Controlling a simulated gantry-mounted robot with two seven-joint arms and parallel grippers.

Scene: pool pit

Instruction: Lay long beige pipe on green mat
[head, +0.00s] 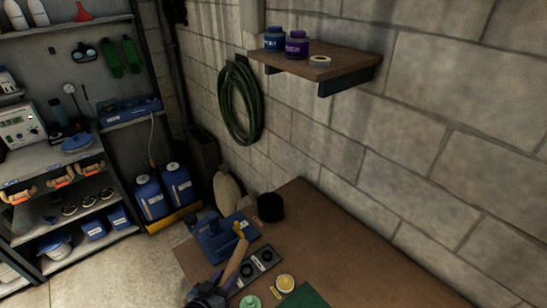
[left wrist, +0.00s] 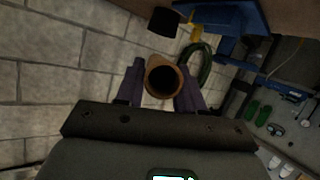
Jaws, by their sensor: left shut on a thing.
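The long beige pipe (head: 234,262) is in my left gripper (head: 212,290), low in the head view above the brown workbench. It slants up and right, its far end near the blue vise. In the left wrist view the pipe's round open end (left wrist: 164,82) shows between the two dark fingers (left wrist: 160,78), which are shut on it. The green mat (head: 303,298) lies on the bench at the bottom edge of the head view, right of the pipe; only a corner shows. The pipe is apart from the mat. My right gripper is not in view.
A blue vise (head: 222,238), a black cup (head: 270,207), a dark tray with rings (head: 262,258), a yellow-lidded round container (head: 285,283) and a green round piece (head: 250,301) crowd the bench's left part. The bench's right side (head: 345,245) is clear. A wall shelf (head: 330,66) hangs above.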

